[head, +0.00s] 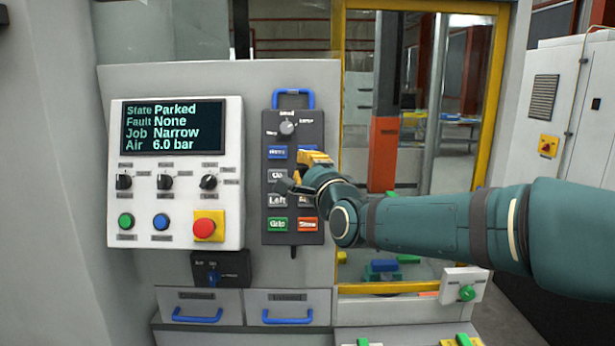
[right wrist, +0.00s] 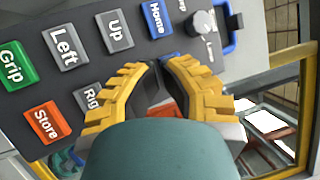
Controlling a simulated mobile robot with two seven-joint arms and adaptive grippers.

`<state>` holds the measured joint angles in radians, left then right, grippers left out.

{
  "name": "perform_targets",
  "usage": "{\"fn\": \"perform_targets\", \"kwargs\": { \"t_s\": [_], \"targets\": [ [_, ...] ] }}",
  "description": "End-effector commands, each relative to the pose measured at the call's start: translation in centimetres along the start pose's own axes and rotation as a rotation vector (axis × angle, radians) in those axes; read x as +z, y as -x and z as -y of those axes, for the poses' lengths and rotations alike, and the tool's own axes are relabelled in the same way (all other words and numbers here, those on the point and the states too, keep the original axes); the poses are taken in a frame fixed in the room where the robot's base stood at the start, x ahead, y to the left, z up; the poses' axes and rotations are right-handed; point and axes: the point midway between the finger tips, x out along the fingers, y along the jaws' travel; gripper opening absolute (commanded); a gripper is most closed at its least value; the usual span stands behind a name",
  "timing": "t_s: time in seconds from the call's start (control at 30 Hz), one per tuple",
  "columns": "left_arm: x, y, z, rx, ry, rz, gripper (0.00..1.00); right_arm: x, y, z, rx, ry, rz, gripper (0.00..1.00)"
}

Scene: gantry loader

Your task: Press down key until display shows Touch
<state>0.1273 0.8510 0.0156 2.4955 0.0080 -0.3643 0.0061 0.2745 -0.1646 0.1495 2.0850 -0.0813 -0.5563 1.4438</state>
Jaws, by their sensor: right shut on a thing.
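The display (head: 173,126) reads State Parked, Fault None, Job Narrow, Air 6.0 bar. The dark keypad (head: 293,238) hangs to the right of it. My right gripper (head: 298,180) is at the keypad, its tips near the Up key (head: 277,176), and the fingers cover part of the right column. I see no key labelled Down; that part is hidden. In the right wrist view my right gripper (right wrist: 164,64) has its yellow fingers drawn together at the tips. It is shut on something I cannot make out. Whether it touches a key is unclear. My left gripper is out of view.
Other keys are Home (right wrist: 157,17), Left (right wrist: 65,47), Grip (right wrist: 14,63) and Store (right wrist: 46,122). A selector knob (head: 287,128) and blue handle (head: 292,97) top the keypad. A red button (head: 207,226) is at left; a yellow-framed window (head: 420,15) is at right.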

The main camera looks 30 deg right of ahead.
Motion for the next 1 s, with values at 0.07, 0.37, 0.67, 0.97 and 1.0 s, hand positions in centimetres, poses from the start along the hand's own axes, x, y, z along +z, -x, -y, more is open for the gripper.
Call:
{"fn": "perform_targets", "kwargs": {
  "t_s": [0.07, 0.37, 0.67, 0.97, 1.0],
  "targets": [
    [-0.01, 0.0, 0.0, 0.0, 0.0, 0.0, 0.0, 0.0, 0.01, 0.0, 0.0, 0.0, 0.0, 0.0],
    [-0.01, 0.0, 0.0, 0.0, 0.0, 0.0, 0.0, 0.0, 0.01, 0.0, 0.0, 0.0, 0.0, 0.0],
    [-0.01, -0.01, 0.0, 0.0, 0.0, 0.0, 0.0, 0.0, 0.01, 0.0, 0.0, 0.0, 0.0, 0.0],
    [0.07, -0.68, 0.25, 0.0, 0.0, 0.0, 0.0, -0.2, -0.3, -0.34, -0.001, 0.0, 0.0, 0.0],
    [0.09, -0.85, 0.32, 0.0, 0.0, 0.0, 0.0, -0.25, -0.39, -0.42, -0.001, 0.0, 0.0, 0.0]
  ]
}}
